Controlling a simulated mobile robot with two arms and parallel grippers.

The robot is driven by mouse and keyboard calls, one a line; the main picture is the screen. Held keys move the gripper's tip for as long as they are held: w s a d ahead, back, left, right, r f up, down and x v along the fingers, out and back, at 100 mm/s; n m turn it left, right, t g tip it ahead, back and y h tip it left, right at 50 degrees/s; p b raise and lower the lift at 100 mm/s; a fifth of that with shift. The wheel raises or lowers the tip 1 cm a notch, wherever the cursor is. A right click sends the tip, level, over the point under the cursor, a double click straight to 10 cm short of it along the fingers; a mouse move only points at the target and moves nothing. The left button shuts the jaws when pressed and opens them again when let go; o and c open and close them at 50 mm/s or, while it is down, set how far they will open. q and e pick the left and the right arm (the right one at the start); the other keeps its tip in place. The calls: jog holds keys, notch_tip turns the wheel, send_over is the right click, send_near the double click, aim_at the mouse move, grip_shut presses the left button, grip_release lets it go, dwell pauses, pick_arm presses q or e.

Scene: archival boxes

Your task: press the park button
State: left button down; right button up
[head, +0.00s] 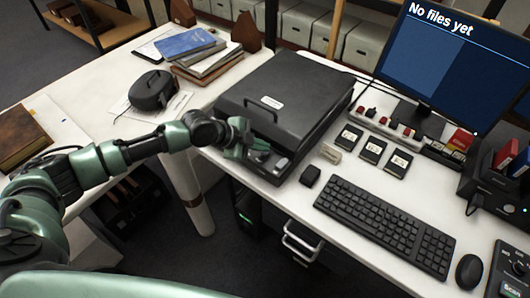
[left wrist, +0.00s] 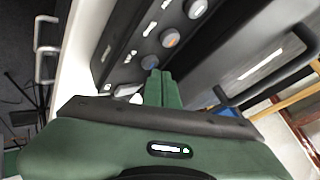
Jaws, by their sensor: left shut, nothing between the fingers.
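A black flatbed scanner (head: 300,88) with a closed, handled lid stands on the white desk. Its front control panel (left wrist: 125,45) fills the upper left of the left wrist view. My left gripper (head: 256,152) is shut and empty at the panel. My right gripper is out of view.
A keyboard (head: 385,226), a mouse (head: 469,271) and a small black block (head: 310,175) lie right of the scanner. A monitor (head: 455,65) reads "No files yet".

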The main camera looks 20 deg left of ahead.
aim_at(262, 154)
pick_arm(q)
jog(key=shift+f+b, duration=0.45)
jog(key=shift+f, duration=0.1)
dwell(0.6)
jog(key=shift+s, duration=0.1)
jog(key=shift+r+p, duration=0.75)
jog(key=shift+r, duration=0.15)
jog(key=shift+r, duration=0.15)
notch_tip(262, 154, up, 5)
jog(key=p, duration=0.4)
dwell(0.6)
